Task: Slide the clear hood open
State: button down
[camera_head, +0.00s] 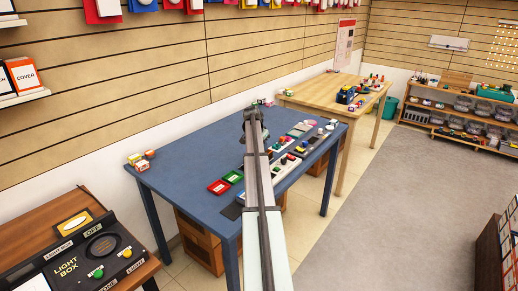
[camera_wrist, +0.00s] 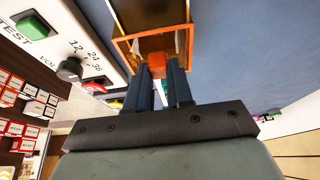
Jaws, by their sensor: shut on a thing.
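In the wrist view, my gripper (camera_wrist: 164,70) points at an orange-edged, box-like piece that looks like the hood (camera_wrist: 122,41). Its panel looks dark and see-through. The two dark blue fingers are closed on the orange part at its near end, which looks like a handle. In the head view, my gripper (camera_head: 253,112) is at the far end of my arm, over the back of the blue table (camera_head: 195,147). The hood cannot be made out there, and my arm covers part of the table. How far the hood is open cannot be told.
A white panel (camera_wrist: 62,38) with a green TEST button and a dark knob lies beside the hood. Red and green trays (camera_head: 219,186) and small blocks (camera_head: 141,159) lie on the blue table. A wooden table (camera_head: 325,92) stands behind.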

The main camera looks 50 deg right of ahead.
jog(key=c, duration=1)
grip_release()
jog(key=shift+r, duration=0.1)
jog(key=v, duration=1.3)
jog(key=shift+a+r, duration=0.2)
jog(key=shift+r, duration=0.05)
jog(key=shift+r, duration=0.15)
notch_tip(320, 180, up, 5)
jog(key=shift+f, duration=0.2)
jog(key=shift+c, duration=0.4)
